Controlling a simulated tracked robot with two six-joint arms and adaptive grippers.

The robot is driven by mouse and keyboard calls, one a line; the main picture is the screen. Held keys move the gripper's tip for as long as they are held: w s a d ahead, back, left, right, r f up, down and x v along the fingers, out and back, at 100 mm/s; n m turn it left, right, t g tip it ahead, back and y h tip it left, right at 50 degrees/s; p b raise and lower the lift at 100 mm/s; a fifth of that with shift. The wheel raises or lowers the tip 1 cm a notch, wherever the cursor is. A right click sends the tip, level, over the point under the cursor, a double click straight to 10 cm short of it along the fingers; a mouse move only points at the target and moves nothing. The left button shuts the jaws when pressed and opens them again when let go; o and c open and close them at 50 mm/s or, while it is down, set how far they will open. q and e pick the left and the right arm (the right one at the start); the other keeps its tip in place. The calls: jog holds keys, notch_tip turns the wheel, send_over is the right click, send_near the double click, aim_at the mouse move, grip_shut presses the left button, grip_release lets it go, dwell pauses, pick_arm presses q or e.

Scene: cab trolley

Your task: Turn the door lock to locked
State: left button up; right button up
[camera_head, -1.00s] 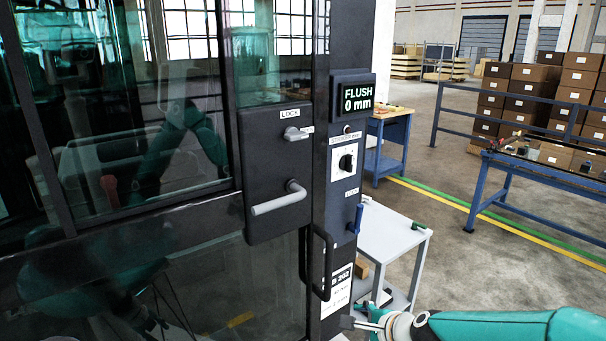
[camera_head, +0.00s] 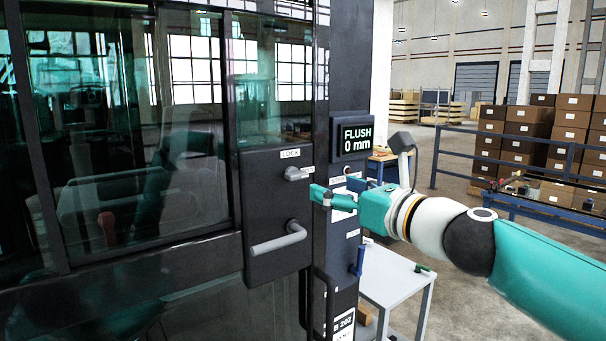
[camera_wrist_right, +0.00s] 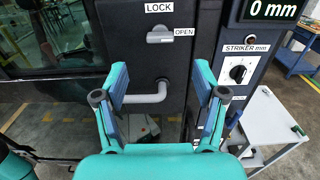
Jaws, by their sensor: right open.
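The door lock is a small grey thumb-turn (camera_head: 296,173) under the LOCK label on the dark door plate (camera_head: 262,205). In the right wrist view the lock knob (camera_wrist_right: 160,35) lies level, with an OPEN label at its right. A grey lever handle (camera_head: 278,241) sits below it. My right gripper (camera_head: 318,193) is just right of and slightly below the lock, apart from it as far as I can tell. In the right wrist view its fingers (camera_wrist_right: 162,84) are spread and empty, with the lock beyond them. My left gripper is not in view.
A display (camera_head: 355,137) reads FLUSH 0 mm on the post right of the door. A striker dial (camera_wrist_right: 238,73) is below it. A black pull handle (camera_head: 321,300) and a white trolley table (camera_head: 395,275) are lower down. Stacked boxes (camera_head: 520,135) stand far behind.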

aim_at(301, 176)
jog(key=p+x, duration=0.2)
jog(key=x, duration=0.8)
jog(key=shift+p, duration=0.35)
jog(key=shift+d, duration=0.1)
jog(key=c, duration=1.1)
jog(key=shift+c, duration=0.2)
